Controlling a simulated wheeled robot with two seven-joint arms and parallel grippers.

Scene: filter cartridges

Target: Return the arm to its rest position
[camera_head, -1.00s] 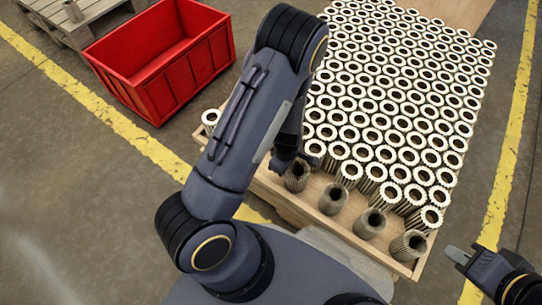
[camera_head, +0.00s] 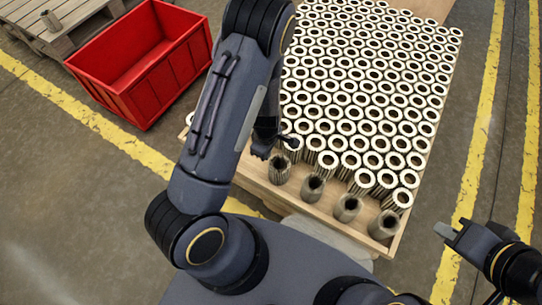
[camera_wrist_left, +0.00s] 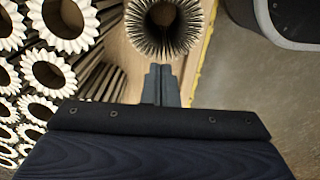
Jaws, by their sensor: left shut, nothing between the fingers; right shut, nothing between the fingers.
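My left arm (camera_head: 215,120) crosses the middle of the head view, and its gripper (camera_head: 284,142) is partly hidden behind the arm, near the front row of dark cartridges. In the left wrist view its fingers (camera_wrist_left: 161,86) are shut and empty, just short of a pleated dark cartridge (camera_wrist_left: 165,25) in the picture; whether they touch it I cannot tell. My right gripper (camera_head: 447,232) is shut and empty, over the floor right of the pallet.
A wooden pallet (camera_head: 330,222) holds many white-topped cartridges (camera_head: 360,110), with several dark ones (camera_head: 347,207) along its front edge. An empty red crate (camera_head: 150,95) stands left. Floor at right is clear.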

